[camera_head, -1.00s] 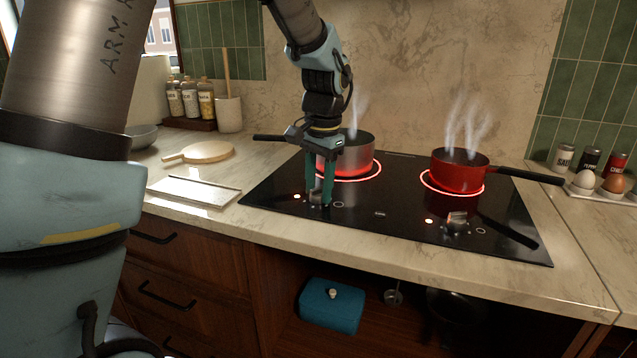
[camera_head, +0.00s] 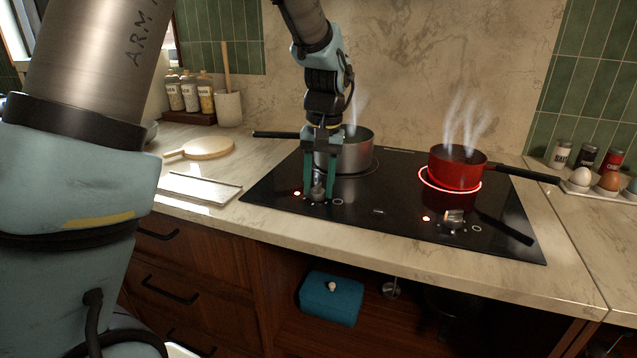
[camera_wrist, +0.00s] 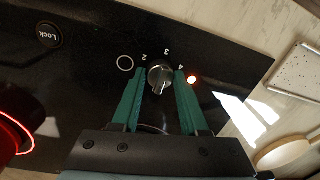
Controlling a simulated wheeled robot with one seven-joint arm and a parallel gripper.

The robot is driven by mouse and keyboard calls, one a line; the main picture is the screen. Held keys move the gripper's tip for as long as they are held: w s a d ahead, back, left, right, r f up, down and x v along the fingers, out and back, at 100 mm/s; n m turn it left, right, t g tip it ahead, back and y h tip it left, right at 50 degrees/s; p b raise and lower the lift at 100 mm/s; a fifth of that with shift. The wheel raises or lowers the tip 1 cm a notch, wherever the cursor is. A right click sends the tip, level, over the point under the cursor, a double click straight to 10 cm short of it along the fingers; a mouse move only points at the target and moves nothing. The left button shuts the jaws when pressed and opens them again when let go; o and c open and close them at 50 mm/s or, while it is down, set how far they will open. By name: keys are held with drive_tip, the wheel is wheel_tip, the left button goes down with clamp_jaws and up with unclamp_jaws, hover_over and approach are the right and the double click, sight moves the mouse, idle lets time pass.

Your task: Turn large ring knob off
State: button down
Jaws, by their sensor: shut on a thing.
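My gripper (camera_head: 319,190) points down at the front left of the black cooktop, its two green fingers shut on the left ring knob (camera_wrist: 160,80). The knob is silver, with the marks 2, 3 and 4 visible around it in the wrist view. A silver pot (camera_head: 352,153) stands on the left ring (camera_head: 374,166), which is dark. A red pot (camera_head: 458,170) stands on the right ring (camera_head: 424,182), which glows red. The right knob (camera_head: 454,217) is free. Red indicator lights (camera_head: 297,193) (camera_head: 426,218) are lit beside both knobs.
The silver pot's handle (camera_head: 275,135) points left and the red pot's handle (camera_head: 525,173) points right. A white tray (camera_head: 200,189) and a wooden board (camera_head: 206,148) lie left of the cooktop.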

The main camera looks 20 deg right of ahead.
sight(322, 191)
idle(0.3)
drive_tip(key=c, duration=0.7)
unclamp_jaws()
wheel_tip(322, 191, up, 11)
drive_tip(key=b, duration=0.1)
drive_tip(key=shift+s+d, duration=0.2)
drive_tip(key=shift+d, duration=0.15)
drive_tip(key=shift+f, duration=0.1)
drive_tip(key=w+a+f, duration=0.1)
drive_tip(key=a+f, duration=0.1)
drive_tip(key=a, duration=0.3)
drive_tip(key=w+a+f+n, duration=0.1)
drive_tip(key=a+f, duration=0.1)
drive_tip(key=a, duration=0.2)
drive_tip(key=w+a+f+n, duration=0.1)
drive_tip(key=a+f, duration=0.1)
drive_tip(key=a, duration=0.3)
drive_tip(key=shift+a+h, duration=0.3)
drive_tip(key=s+a+f+n, duration=0.1)
drive_tip(key=s+a+f, duration=0.2)
drive_tip(key=a, duration=0.5)
drive_tip(key=s+a+f+n+t, duration=0.1)
drive_tip(key=s+a+f+n, duration=0.1)
drive_tip(key=a, duration=0.6)
wheel_tip(322, 191, down, 2)
drive_tip(key=shift+s+a+f, duration=0.1)
drive_tip(key=shift+s+a, duration=0.3)
drive_tip(key=shift+s, duration=0.5)
